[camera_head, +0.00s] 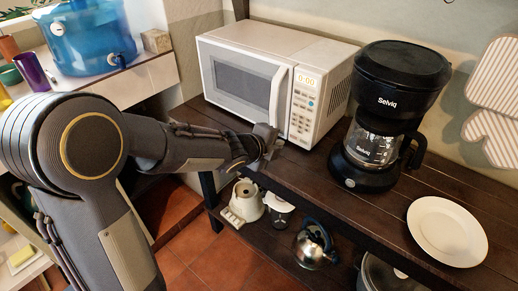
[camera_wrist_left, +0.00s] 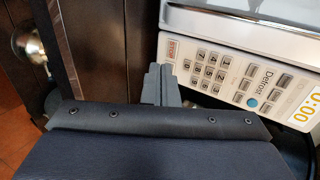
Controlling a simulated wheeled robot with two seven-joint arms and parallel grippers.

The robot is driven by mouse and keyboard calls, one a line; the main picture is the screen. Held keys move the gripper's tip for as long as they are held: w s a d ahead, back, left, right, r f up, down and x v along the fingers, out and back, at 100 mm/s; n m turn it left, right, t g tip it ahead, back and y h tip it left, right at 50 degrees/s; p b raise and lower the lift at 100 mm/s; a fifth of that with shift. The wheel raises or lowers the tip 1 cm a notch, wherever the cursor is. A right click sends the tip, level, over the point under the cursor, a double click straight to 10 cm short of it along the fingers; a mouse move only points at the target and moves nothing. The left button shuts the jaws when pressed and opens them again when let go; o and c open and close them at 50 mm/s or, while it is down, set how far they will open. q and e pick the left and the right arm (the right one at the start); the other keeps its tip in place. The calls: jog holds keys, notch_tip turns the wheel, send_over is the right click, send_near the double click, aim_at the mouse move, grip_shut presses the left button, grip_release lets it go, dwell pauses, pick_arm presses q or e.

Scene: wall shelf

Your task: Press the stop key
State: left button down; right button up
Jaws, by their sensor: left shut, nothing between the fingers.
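The white microwave (camera_head: 240,75) stands on the dark wooden counter with its door shut. Its control panel (camera_head: 304,100) is on the right side of its front, and the display reads 0:00. In the left wrist view the panel appears turned, with the number keys (camera_wrist_left: 207,70) and a red-marked stop key (camera_wrist_left: 172,49) at the end away from the display (camera_wrist_left: 302,110). My left gripper (camera_head: 268,138) is shut and empty, in front of the panel's lower end. Its fingertips (camera_wrist_left: 160,76) appear just beside the stop key; I cannot tell whether they touch the panel. My right gripper is not in view.
A black coffee maker (camera_head: 385,110) stands right of the microwave, and a white plate (camera_head: 447,232) lies farther right. A kettle (camera_head: 314,246) and a cream pot (camera_head: 246,201) stand on the lower shelf. The microwave's door handle (camera_head: 278,95) sticks out beside the panel.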

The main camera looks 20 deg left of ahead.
pick_arm(q)
jog(key=v, duration=0.7)
jog(key=shift+s+p, duration=0.2)
jog(key=shift+p, duration=0.2)
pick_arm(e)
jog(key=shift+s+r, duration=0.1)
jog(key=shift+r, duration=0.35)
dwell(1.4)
